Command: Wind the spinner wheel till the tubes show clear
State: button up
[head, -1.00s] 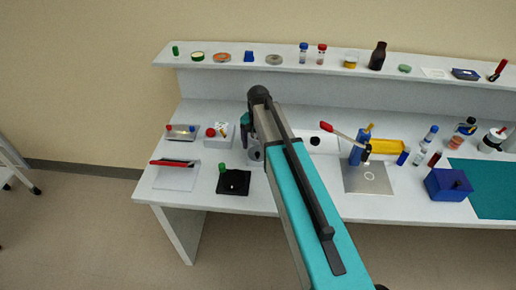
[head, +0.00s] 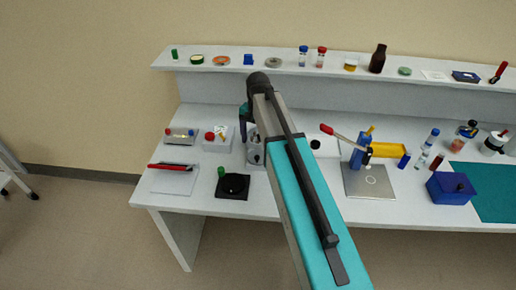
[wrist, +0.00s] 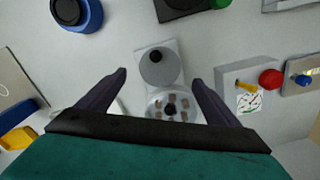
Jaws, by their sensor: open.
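The spinner (wrist: 157,84) lies below my gripper in the wrist view. In the head view the spinner (head: 254,154) is partly hidden behind my arm. My gripper (wrist: 159,80) is open and empty, with its two dark fingers apart on either side of the spinner. I cannot tell whether they touch it.
A white box (wrist: 248,88) with a red knob stands just right of the spinner in the wrist view. A black pad with a disc and green knob (head: 233,186) lies nearer the table's front edge. A blue round thing (wrist: 76,14) is at the wrist view's upper left.

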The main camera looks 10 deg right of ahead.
notch_tip(320, 180, up, 8)
jog(key=b, duration=0.2)
dwell(0.4)
dwell(0.8)
